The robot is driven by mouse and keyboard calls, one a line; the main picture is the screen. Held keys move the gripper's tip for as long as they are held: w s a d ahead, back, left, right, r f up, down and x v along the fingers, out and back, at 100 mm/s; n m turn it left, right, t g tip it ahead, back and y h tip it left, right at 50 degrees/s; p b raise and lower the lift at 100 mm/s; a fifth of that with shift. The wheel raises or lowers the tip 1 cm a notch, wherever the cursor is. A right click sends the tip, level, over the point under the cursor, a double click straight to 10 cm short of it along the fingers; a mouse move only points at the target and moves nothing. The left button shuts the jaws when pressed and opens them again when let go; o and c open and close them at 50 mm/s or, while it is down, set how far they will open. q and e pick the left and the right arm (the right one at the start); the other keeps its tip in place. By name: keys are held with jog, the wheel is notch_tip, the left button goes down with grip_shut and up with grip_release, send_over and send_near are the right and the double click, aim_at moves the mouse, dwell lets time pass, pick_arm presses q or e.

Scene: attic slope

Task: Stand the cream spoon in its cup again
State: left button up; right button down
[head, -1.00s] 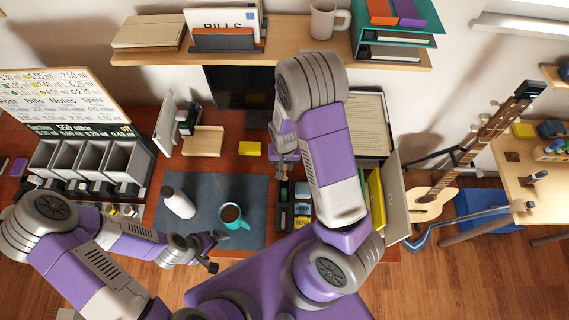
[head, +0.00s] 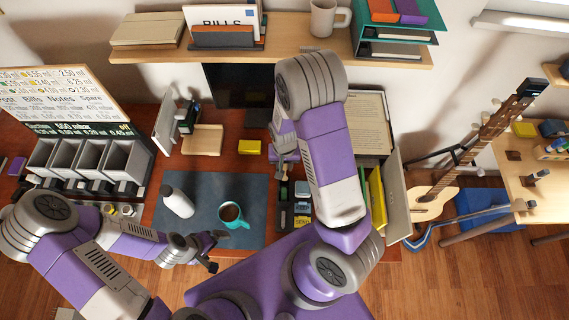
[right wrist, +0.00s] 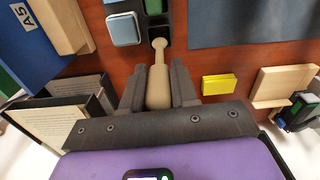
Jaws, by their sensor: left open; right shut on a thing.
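My right gripper (right wrist: 158,88) is shut on the cream spoon (right wrist: 159,72), seen in the right wrist view. The spoon's rounded end points away from the fingers, toward a black organizer (right wrist: 153,30). In the head view my right gripper (head: 284,168) is beside my forearm, above the desk near the back of the organizer (head: 285,222); the spoon is hard to make out there. I cannot tell which container is the spoon's cup. A teal mug (head: 244,222) with brown drink stands on the dark mat. My left gripper (head: 215,251) is open and empty, in front of the mat.
A white bottle (head: 177,201) stands on the mat (head: 205,185), left of the mug. A yellow block (head: 249,147) and a wooden stand (head: 203,140) are behind. Folders (head: 377,197) stand on the right. A dark monitor (head: 238,86) is at the back.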

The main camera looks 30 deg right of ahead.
pick_arm(q)
jog(key=shift+f+b, duration=2.55)
jog(key=shift+f, duration=0.05)
pick_arm(e)
jog(key=shift+f, duration=3.05)
dwell(0.4)
jog(key=c, duration=0.8)
grip_release()
pick_arm(q)
jog(key=shift+r, duration=0.1)
pick_arm(e)
jog(key=shift+r, duration=0.1)
